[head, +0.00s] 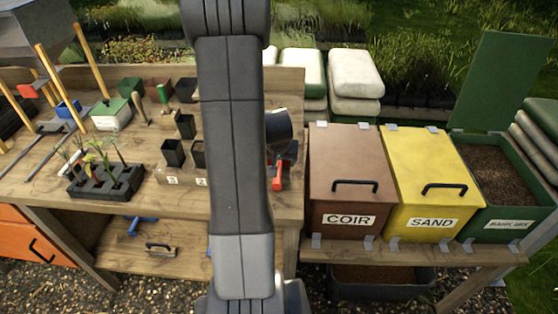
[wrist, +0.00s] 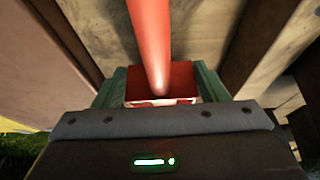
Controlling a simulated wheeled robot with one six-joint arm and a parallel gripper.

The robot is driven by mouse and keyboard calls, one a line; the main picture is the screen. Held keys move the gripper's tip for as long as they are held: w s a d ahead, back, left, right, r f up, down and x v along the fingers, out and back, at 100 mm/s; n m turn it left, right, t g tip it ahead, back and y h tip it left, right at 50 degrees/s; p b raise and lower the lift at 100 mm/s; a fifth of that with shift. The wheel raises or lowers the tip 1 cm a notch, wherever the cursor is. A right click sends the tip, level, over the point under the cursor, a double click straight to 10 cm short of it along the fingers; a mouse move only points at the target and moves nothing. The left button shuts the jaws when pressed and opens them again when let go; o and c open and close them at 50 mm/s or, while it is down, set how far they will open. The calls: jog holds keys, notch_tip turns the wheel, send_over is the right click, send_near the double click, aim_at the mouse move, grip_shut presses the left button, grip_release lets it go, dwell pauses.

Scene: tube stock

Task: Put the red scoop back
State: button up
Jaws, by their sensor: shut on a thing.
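The red scoop (head: 277,179) shows only in part in the head view, as a red piece at the right end of the potting bench, just left of the brown COIR bin. In the wrist view a red shaft (wrist: 150,35) runs away from the red block (wrist: 180,75) between my green fingers. My gripper (wrist: 157,85) is shut on this red part. In the head view my dark wrist stands just above the red piece, and my arm hides much of the bench beside it. The scoop's bowl cannot be made out.
The COIR (head: 345,168) and yellow SAND (head: 425,165) bins are closed. The green bark mix bin (head: 505,222) has its lid up. A blue tool (head: 141,223) lies on the lower shelf.

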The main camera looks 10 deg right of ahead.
jog(key=shift+f+b, duration=0.4)
jog(key=shift+f, duration=0.05)
jog(key=o, duration=1.2)
jog(key=shift+r, duration=0.15)
jog(key=v, duration=1.3)
jog(key=shift+s+r, duration=0.2)
jog(key=shift+r, duration=0.05)
